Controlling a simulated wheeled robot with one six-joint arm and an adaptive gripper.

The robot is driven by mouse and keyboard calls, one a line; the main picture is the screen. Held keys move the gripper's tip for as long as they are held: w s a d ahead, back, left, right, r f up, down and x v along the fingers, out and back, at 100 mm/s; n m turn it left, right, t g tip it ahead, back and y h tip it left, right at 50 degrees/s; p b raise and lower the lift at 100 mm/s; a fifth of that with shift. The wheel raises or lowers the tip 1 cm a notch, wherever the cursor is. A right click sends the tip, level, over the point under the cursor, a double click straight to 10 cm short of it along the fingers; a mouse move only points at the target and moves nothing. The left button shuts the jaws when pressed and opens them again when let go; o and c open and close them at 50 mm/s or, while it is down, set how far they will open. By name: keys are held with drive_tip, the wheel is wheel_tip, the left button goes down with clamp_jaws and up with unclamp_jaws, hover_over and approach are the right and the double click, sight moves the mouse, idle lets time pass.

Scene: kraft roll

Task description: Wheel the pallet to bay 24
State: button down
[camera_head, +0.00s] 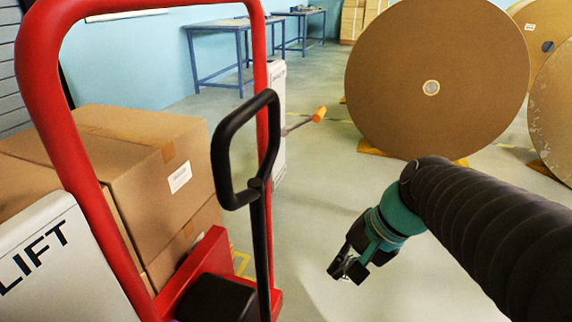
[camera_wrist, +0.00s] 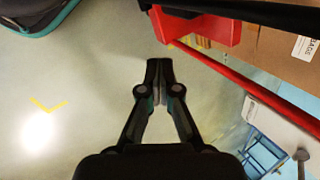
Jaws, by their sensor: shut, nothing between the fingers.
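A pallet truck with a red frame (camera_head: 91,198) and a black loop handle (camera_head: 223,158) stands at the left, close in front of me. Brown cartons (camera_head: 143,163) are stacked behind its frame; the pallet under them is hidden. The truck's red body also shows in the wrist view (camera_wrist: 213,30) at the upper right. My gripper (camera_head: 345,272) hangs over the open floor to the right of the handle, apart from it. In the wrist view, my gripper (camera_wrist: 160,68) has its fingers together, with nothing between them. No bay number is readable.
A large kraft paper roll (camera_head: 437,75) rests on yellow chocks at the back right, with more rolls at the right edge. Blue tables (camera_head: 222,52) stand along the far wall. A white panel marked LIFT (camera_head: 62,268) is at the lower left. The middle floor is clear.

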drive_tip(key=w+a+m+y, duration=0.2)
drive_tip(key=w+m+y, duration=0.3)
drive_tip(key=w, duration=0.3)
drive_tip(key=m+t+y+b, duration=0.1)
drive_tip(key=m+t+y, duration=0.3)
drive_tip(key=m+y, duration=0.45)
approach(278, 164)
drive_tip(key=shift+m+h, duration=0.65)
drive_tip(key=shift+m, duration=0.3)
drive_tip(key=x, duration=0.4)
drive_tip(key=r+x, duration=0.1)
drive_tip(key=shift+a, duration=0.4)
drive_tip(key=shift+w+a, duration=0.3)
drive_tip(key=shift+a, duration=0.35)
